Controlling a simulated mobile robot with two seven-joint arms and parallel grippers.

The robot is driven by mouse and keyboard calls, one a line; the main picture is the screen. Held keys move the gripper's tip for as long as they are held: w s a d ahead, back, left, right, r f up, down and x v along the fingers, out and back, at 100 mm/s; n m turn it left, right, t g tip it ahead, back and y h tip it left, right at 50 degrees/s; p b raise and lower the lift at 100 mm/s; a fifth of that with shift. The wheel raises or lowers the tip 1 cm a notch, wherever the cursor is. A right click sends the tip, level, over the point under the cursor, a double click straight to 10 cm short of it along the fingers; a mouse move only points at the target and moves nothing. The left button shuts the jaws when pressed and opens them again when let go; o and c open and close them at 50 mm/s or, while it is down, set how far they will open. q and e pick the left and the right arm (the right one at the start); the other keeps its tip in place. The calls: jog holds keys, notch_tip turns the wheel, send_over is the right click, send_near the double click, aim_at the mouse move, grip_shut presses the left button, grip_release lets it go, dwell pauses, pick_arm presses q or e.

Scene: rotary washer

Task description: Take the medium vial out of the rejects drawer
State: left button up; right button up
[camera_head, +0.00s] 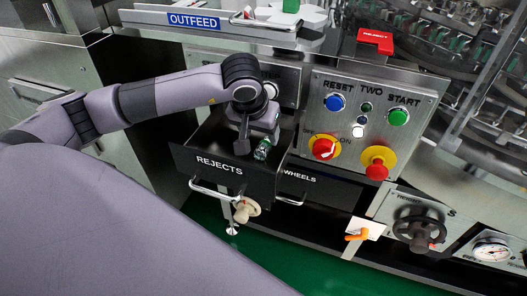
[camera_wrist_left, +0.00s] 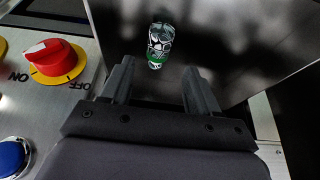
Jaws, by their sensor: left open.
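The rejects drawer (camera_head: 222,168) is pulled open under the outfeed, with its label facing front. A small clear vial (camera_head: 262,149) with a green part is inside it near the right side. In the left wrist view the vial (camera_wrist_left: 160,45) lies ahead of my fingers, between their lines and apart from them. My left gripper (camera_head: 247,140) reaches down over the drawer, just left of the vial in the head view. In the left wrist view my left gripper (camera_wrist_left: 158,85) is open and empty. My right gripper is in neither view.
The wheels drawer (camera_head: 305,180) is right of the rejects drawer. A control panel with a red rotary switch (camera_head: 325,149), blue button (camera_head: 335,102), green button (camera_head: 398,116) and red stop button (camera_head: 377,171) stands close on the right. The outfeed ledge (camera_head: 215,22) is above.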

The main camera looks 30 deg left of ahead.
aim_at(264, 142)
pick_arm(q)
jog(key=x, duration=0.3)
jog(key=b+x, duration=0.1)
jog(key=x, duration=0.1)
jog(key=shift+d, duration=0.2)
jog(key=c, duration=1.1)
jog(key=shift+r, duration=0.2)
